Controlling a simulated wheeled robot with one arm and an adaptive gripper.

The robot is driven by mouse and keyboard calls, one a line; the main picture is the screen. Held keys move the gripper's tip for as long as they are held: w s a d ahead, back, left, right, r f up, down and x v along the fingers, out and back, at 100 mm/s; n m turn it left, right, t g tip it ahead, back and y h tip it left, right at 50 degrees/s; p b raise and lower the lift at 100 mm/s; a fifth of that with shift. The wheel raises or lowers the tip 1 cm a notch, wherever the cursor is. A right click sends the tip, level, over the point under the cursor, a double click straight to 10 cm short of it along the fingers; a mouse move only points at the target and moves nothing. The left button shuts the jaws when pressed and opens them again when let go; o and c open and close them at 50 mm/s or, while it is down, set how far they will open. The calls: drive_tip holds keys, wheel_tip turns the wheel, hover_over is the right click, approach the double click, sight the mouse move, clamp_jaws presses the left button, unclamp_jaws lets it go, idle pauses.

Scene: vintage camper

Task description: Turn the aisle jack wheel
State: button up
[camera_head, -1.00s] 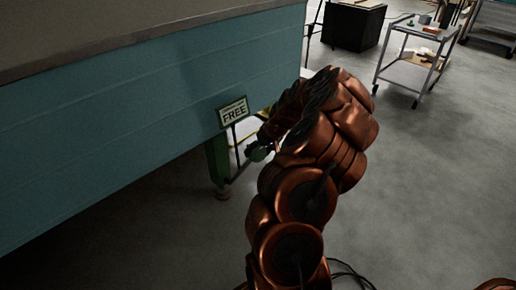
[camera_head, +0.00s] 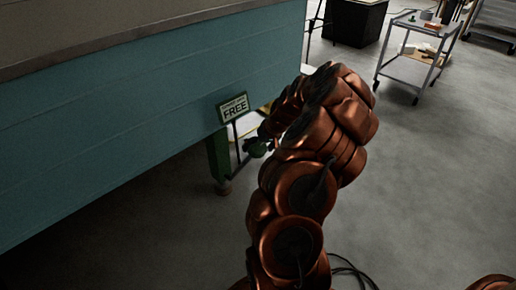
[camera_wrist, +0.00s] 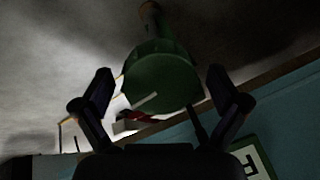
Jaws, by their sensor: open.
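The green jack (camera_head: 219,157) stands under the corner of the teal camper, with a brown foot on the floor. In the wrist view, a dark green rounded part of the jack (camera_wrist: 165,85), bearing a pale stripe, lies between the two dark fingers. I take it for the jack wheel, but its rim is not clear. My gripper (camera_wrist: 160,72) is open around this part, with a gap seen on each side; contact cannot be told.
The camper's teal side (camera_head: 120,110) fills the left. A metal cart (camera_head: 412,65) stands at the back right. Open floor lies to the right.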

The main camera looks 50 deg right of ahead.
drive_tip(key=shift+r, duration=0.1)
drive_tip(key=v, duration=1.2)
idle(0.4)
